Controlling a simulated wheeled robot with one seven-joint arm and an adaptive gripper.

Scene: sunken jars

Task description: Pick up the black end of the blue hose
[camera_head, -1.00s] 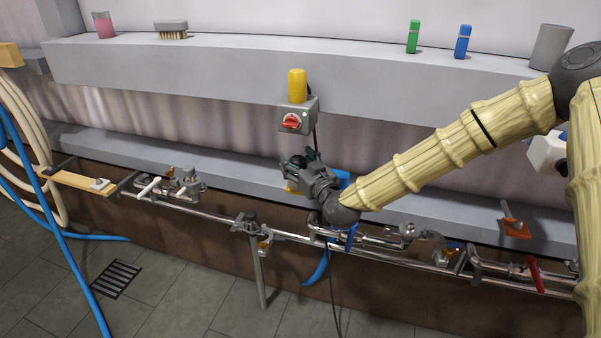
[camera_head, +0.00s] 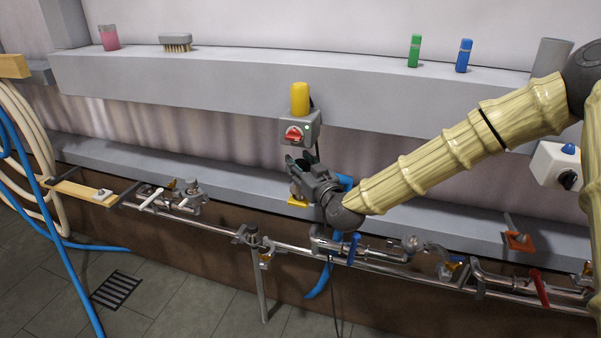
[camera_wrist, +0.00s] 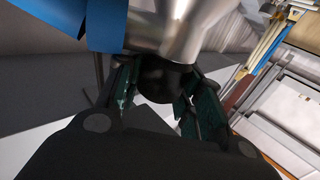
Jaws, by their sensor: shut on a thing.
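My gripper (camera_head: 298,168) is in front of the wall ledge, just below the grey switch box. In the wrist view its dark green fingers (camera_wrist: 160,88) are shut on a round black piece, the black end (camera_wrist: 165,78). A shiny metal fitting adjoins the black end, and a broad blue piece (camera_wrist: 60,18) shows at the top left. In the head view the black end is hidden by my gripper. A bit of blue hose (camera_head: 345,182) shows behind my wrist, and a blue length (camera_head: 319,280) hangs below the pipes.
Metal pipes with valves (camera_head: 405,245) run along the wall under my arm. The switch box (camera_head: 300,130) with a red knob and yellow top is close above my gripper. Other blue hose (camera_head: 60,235) and cream hose (camera_head: 35,150) hang at left. The floor is clear beside the drain grate (camera_head: 117,290).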

